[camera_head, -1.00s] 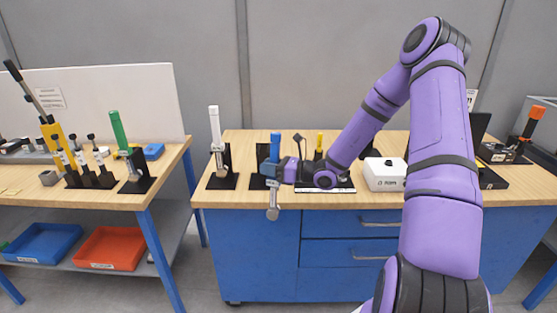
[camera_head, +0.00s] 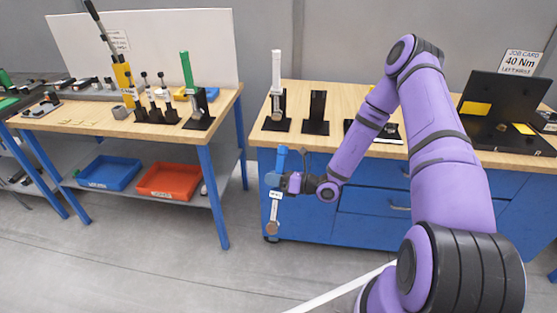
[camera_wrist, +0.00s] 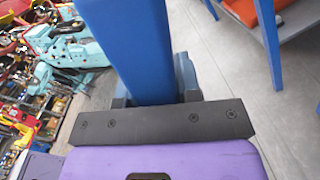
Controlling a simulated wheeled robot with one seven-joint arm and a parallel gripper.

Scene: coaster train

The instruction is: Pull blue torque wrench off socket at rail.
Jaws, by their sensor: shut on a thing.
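The blue torque wrench (camera_head: 281,159) hangs upright in my gripper (camera_head: 277,182), with its blue handle up and its silver shaft and head down. My gripper is shut on it, in front of the blue cabinet and over the floor. In the wrist view the blue handle (camera_wrist: 130,45) rises between the jaws (camera_wrist: 155,97). The wrench's lower end appears free, touching nothing I can make out. I cannot make out a socket or rail in these views.
On the right bench (camera_head: 360,92) stand a white-handled wrench (camera_head: 277,80) and an empty black stand (camera_head: 317,115). A dark panel (camera_head: 505,105) is at the right. The left bench (camera_head: 150,133) holds a green-handled wrench (camera_head: 187,75). Floor between the benches is clear.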

